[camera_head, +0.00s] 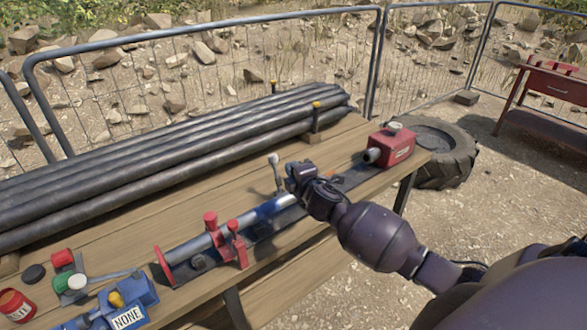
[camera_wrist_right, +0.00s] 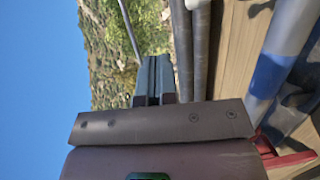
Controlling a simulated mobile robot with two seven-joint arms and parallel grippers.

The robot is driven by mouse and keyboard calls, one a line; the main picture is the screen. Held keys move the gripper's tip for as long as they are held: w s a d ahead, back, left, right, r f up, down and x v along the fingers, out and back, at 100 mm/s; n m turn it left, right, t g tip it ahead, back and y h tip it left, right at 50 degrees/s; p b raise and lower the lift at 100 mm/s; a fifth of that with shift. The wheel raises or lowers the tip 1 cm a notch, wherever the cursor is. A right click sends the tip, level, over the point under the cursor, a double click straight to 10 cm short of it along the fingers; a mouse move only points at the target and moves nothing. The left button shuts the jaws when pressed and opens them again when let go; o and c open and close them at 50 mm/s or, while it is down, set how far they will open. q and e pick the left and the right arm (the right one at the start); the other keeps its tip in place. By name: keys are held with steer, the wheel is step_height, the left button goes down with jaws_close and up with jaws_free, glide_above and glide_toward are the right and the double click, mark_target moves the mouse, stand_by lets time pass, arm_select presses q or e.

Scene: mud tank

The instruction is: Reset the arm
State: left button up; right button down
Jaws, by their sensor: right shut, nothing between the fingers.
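My right arm reaches in from the right in the head view. Its gripper (camera_head: 294,172) is over the workbench, above the clamped metal pipe with a blue band (camera_head: 272,208). In the right wrist view the two dark fingers (camera_wrist_right: 154,72) are together with nothing between them. The pipe (camera_wrist_right: 280,65) shows to the right of the fingers, apart from them. A small upright lever with a light knob (camera_head: 275,172) stands just left of the gripper in the head view; I cannot tell whether they touch. My left gripper is not in view.
The wooden workbench (camera_head: 110,232) carries long black pipes (camera_head: 170,150), red clamps (camera_head: 236,245), a red machine (camera_head: 391,146) and, at front left, a blue tool (camera_head: 125,300) and small cans. Beyond are a tire (camera_head: 455,160), a wire fence (camera_head: 200,85) and a red table (camera_head: 555,85).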

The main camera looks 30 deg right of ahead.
stand_by(0.7)
steer(key=s+a+f+m+g+y, duration=0.1)
steer(key=s+a+f+m+y, duration=0.2)
steer(key=s+a+f+m, duration=0.55)
steer(key=s+f+m+g, duration=0.2)
steer(key=s+f, duration=0.3)
steer(key=s, duration=0.6)
steer(key=s+f+m+g+h+b, duration=0.1)
steer(key=s+f+m, duration=0.4)
steer(key=s, duration=0.6)
steer(key=shift+s+f+g, duration=0.25)
steer(key=shift+f+g, duration=0.15)
steer(key=shift+g, duration=0.2)
steer(key=shift+m, duration=0.25)
